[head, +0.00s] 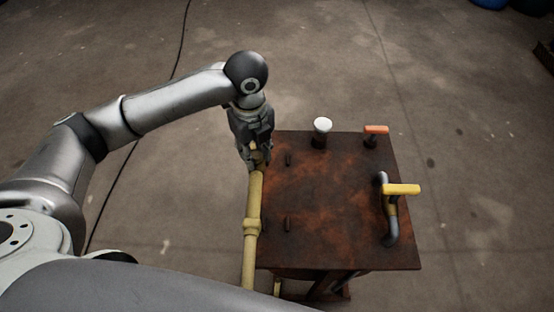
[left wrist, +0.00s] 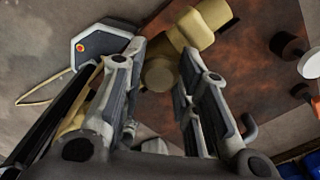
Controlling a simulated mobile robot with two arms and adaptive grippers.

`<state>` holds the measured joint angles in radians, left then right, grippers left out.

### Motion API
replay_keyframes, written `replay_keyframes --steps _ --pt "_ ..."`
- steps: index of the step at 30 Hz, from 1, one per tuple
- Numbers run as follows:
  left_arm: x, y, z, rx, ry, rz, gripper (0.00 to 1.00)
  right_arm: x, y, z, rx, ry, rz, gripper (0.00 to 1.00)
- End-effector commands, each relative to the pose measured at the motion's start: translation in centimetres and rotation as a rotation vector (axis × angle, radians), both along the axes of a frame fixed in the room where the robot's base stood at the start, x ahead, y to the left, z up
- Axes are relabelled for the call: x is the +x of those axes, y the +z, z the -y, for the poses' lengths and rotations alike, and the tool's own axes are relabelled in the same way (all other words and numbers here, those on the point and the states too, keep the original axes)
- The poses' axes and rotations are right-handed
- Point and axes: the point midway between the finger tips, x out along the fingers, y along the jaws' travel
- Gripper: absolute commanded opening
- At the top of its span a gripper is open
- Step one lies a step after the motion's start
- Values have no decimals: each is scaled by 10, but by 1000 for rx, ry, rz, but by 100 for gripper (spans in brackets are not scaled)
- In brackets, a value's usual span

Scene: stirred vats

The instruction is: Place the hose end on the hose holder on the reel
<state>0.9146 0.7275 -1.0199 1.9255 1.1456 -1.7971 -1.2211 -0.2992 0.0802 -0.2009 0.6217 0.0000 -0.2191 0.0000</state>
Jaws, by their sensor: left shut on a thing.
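A yellow pipe-like hose (head: 254,200) with a thicker collar runs along the left edge of a rusty brown tabletop (head: 335,185). My left gripper (head: 256,160) is at its far end, at the table's upper left corner, with its fingers shut around the end. In the left wrist view, the round tan hose end (left wrist: 160,74) shows between the fingers of my left gripper (left wrist: 160,95), and a blocky yellow part (left wrist: 198,24) lies beyond it. The fingers hide part of the hose end. I cannot clearly make out a reel or its hose holder. My right gripper is not in view.
The tabletop carries a white-topped knob (head: 322,126), an orange-handled valve (head: 376,130), a bent grey pipe (head: 391,222) with a yellow handle (head: 401,189), and two small dark pegs (head: 288,159) near the hose. A black cable (head: 181,45) crosses the floor. The floor around is mostly clear.

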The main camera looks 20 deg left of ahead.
Motion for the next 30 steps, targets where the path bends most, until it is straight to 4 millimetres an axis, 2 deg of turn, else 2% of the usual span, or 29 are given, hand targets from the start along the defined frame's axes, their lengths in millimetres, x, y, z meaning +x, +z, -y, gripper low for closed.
replay_keyframes --steps 3,6,12,19,25,30 --pt "22 -9 14 -2 0 -1 0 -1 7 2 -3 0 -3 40" --pt "35 -31 20 2 1 -4 0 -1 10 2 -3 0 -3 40" --pt "54 -57 30 0 2 -1 0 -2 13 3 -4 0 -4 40" --pt "63 -70 35 1 1 -1 0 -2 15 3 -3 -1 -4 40" --pt "62 -96 34 2 1 -1 0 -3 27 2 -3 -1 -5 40" --pt "63 -100 34 0 0 1 0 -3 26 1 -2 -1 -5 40"
